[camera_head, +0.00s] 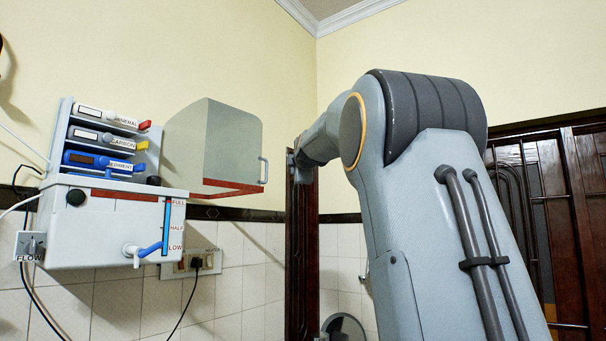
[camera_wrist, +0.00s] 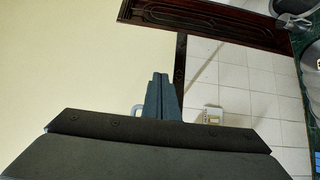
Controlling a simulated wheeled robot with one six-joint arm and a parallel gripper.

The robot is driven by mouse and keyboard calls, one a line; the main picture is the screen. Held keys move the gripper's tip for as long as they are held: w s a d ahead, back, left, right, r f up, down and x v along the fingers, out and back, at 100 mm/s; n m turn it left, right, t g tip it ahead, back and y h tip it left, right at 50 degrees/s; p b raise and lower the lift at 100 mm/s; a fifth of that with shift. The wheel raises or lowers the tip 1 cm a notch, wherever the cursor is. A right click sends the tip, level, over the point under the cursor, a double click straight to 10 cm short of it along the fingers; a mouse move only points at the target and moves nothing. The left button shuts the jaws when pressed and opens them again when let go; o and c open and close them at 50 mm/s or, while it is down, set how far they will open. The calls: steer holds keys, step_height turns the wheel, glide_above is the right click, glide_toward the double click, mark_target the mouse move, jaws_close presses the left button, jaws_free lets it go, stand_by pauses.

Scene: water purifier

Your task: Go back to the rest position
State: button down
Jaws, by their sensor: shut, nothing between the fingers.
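My gripper (camera_wrist: 160,77) shows in the wrist view with its two fingers together and nothing between them. It is apart from anything I can make out. In the head view my arm rises on the right and bends away to the left; the fingers cannot be made out there. The white water purifier (camera_head: 92,222) hangs on the wall at the left, with its cover (camera_head: 208,150) swung open to the right. The mineral (camera_head: 105,116), carbon (camera_head: 103,138) and blue sediment (camera_head: 98,161) cartridges sit stacked in it. A blue-handled tap (camera_head: 148,249) is on its lower front.
A wall socket (camera_head: 198,262) with a plug is below the cover; a socket also shows in the wrist view (camera_wrist: 212,116). Dark wooden doors (camera_head: 560,190) are at the right. A dark green counter (camera_wrist: 310,60) is at the wrist view's right edge. Open air lies between cover and arm.

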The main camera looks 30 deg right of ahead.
steer(key=shift+s+d+f+b, duration=0.1)
steer(key=shift+s+d+b, duration=0.6)
steer(key=shift+b, duration=0.95)
steer(key=shift+s, duration=0.1)
